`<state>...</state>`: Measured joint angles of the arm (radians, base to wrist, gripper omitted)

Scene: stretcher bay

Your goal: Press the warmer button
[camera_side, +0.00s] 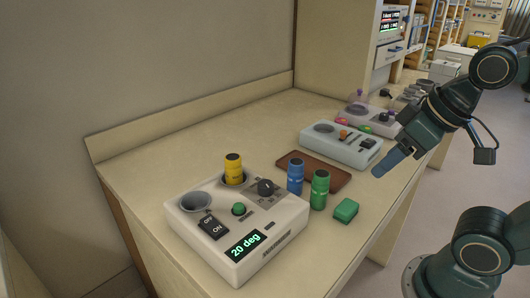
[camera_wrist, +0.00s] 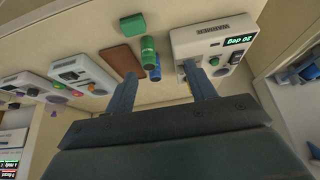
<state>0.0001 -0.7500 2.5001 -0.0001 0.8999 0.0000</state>
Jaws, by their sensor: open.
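The warmer (camera_side: 275,238) is a white box at the front left of the counter in the side view, with a green "20 deg" display (camera_side: 246,245). My gripper (camera_side: 390,162) is open and empty, above the counter's right edge, well right of the warmer. Its two fingers show in the wrist view (camera_wrist: 159,75).
A yellow vial (camera_side: 233,169) stands in a well at the warmer's back. A blue vial (camera_side: 295,177), a green vial (camera_side: 319,189) and a green block (camera_side: 346,211) are to its right. A brown tray (camera_side: 325,172) and another white device (camera_side: 341,148) lie behind.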

